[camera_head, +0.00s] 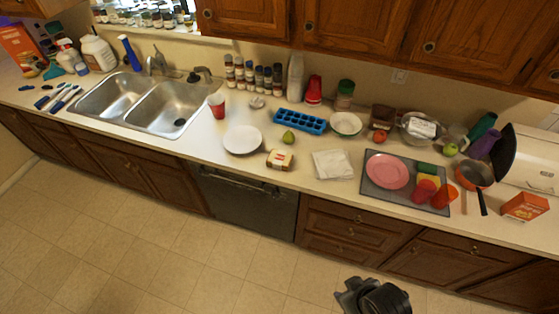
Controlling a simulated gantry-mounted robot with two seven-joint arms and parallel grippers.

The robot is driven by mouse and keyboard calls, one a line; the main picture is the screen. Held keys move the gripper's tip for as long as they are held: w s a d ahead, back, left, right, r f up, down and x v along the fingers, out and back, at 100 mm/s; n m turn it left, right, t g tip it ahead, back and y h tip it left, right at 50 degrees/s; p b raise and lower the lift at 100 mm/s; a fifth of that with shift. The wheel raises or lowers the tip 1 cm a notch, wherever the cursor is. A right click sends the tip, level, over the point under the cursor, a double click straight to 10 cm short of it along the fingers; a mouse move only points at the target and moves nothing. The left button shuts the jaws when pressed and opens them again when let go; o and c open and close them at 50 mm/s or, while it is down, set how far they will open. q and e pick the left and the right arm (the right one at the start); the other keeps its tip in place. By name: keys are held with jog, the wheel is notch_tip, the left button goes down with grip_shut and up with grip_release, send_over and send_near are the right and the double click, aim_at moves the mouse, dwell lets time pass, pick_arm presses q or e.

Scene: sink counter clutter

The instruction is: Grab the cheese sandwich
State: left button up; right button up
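The cheese sandwich (280,159) looks like a small tan and white block with a dark reddish mark on its front. It lies on the counter near the front edge, just right of a white plate (242,139) and below a green pear (289,137). A dark part of my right arm, with what looks like the gripper (350,294), shows at the bottom edge, over the floor and well apart from the sandwich. Its fingers are too dark to read. My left gripper is not in view.
A blue ice tray (300,122) lies behind the pear. A white napkin (333,164) is right of the sandwich, then a grey mat (375,187) with a pink plate and cups. The double sink (113,97) is left. The floor (180,255) is clear.

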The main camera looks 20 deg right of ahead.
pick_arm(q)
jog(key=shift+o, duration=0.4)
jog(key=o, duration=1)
